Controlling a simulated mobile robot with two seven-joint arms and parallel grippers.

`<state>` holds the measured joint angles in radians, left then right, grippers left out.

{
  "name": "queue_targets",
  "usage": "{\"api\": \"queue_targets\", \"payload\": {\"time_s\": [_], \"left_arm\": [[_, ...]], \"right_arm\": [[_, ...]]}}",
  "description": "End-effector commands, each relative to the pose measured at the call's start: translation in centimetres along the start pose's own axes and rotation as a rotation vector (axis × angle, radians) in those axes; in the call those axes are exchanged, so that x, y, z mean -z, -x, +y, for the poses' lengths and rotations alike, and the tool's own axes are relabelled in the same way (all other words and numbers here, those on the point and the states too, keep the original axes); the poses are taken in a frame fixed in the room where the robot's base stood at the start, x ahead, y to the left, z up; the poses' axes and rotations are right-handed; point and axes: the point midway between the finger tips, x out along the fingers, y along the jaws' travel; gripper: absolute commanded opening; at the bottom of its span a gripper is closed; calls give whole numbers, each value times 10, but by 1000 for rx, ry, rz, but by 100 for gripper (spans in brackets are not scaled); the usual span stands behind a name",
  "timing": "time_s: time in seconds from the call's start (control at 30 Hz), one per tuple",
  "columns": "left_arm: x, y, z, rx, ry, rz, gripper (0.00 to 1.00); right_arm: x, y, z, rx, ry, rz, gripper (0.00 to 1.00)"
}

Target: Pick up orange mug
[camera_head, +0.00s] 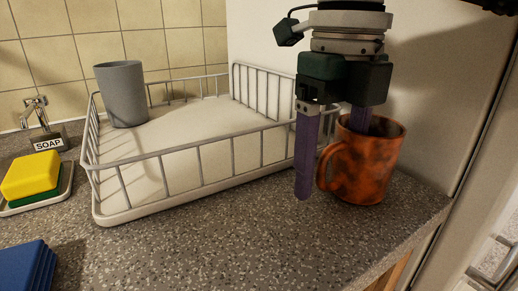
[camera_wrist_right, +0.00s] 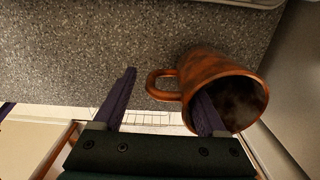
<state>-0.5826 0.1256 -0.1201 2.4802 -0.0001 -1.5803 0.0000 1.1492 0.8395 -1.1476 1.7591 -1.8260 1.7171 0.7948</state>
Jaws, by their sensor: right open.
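An orange mug (camera_head: 368,165) with dark blotches stands upright on the speckled counter, its handle toward the left. My right gripper (camera_head: 333,150) comes down from above with its two purple fingers apart. One finger is outside the mug, left of the handle. The other reaches down at the mug's opening, its tip hidden by the mug wall. The right wrist view also shows the orange mug (camera_wrist_right: 220,85), with one finger at its mouth and the handle between the fingers of my right gripper (camera_wrist_right: 165,95). My left gripper is out of view.
A white wire dish rack (camera_head: 195,155) with a grey cup (camera_head: 122,94) stands left of the mug. A soap dispenser (camera_head: 46,137), a yellow and green sponge (camera_head: 31,177) and a blue object (camera_head: 27,267) are at the left. The counter's right edge is close to the mug.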

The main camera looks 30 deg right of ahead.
Motion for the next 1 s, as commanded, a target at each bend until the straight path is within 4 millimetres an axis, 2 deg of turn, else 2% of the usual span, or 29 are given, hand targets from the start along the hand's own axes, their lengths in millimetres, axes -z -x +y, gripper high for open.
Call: {"api": "queue_targets", "payload": {"time_s": [0.17,0.8,1.0], "left_arm": [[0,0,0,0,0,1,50],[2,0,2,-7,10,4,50],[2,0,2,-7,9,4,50]], "right_arm": [[0,0,0,0,0,0,73],[0,1,0,-1,1,-1,1],[0,0,0,-2,1,0,0]]}}
